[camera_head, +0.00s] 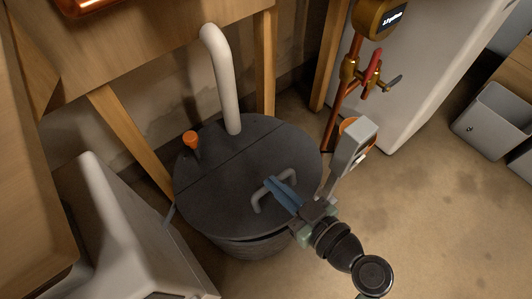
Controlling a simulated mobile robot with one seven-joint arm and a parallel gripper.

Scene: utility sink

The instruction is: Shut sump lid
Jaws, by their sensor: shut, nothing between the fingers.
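The sump (262,246) is a round dark basin on the floor under the wooden bench. Its dark grey lid (235,190) lies across the top, with a seam running across it. A grey handle (258,203) stands on the front half of the lid. My gripper (272,184), with blue fingers, is shut and empty, over the front half beside the handle. I cannot tell whether the fingers touch the handle or lid. My gripper hides part of the handle and the lid's right front.
A white pipe (224,85) rises from the lid's back half, near an orange-capped fitting (190,140). A copper pipe with a red-handled valve (372,66) stands behind right. A white sink (120,230) is at left. Grey bins (495,120) stand far right. Floor at right is clear.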

